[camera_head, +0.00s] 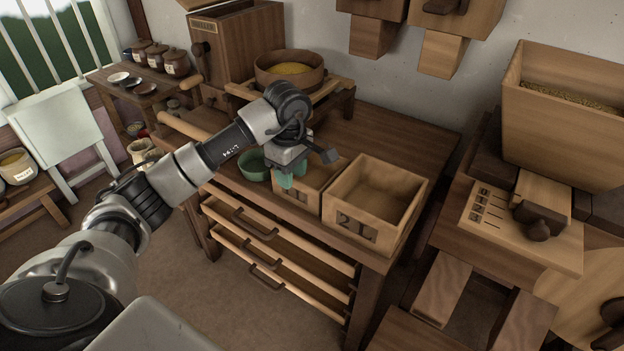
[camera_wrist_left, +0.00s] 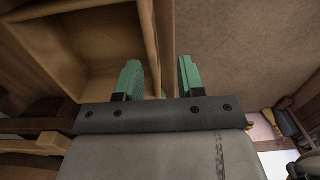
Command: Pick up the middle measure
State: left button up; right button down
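A smaller open wooden box (camera_head: 312,187) stands on the table between a green bowl (camera_head: 255,166) and a larger open wooden box (camera_head: 400,222) with a number plate. It is the middle one of these three vessels. My left gripper (camera_head: 287,180) is above its front side, and its arm hides part of it. In the left wrist view, the green fingers (camera_wrist_left: 160,80) are apart, with a wooden box wall (camera_wrist_left: 148,45) between them. One finger is over the box's inside, the other outside it. I cannot tell whether they touch the wall. My right gripper is not in view.
The wooden table (camera_head: 410,137) has open drawers (camera_head: 262,240) at its front. A bowl of yellow grain (camera_head: 290,70) sits on a wooden stand behind the gripper. A large grain hopper (camera_head: 560,125) stands at the right. The tabletop behind the boxes is partly clear.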

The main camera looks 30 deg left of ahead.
aim_at(294, 180)
pick_arm(q)
jog(key=f, duration=0.5)
jog(key=shift+w+d+f, duration=0.1)
jog(key=shift+w+f, duration=0.15)
jog(key=shift+w, duration=0.15)
grip_shut()
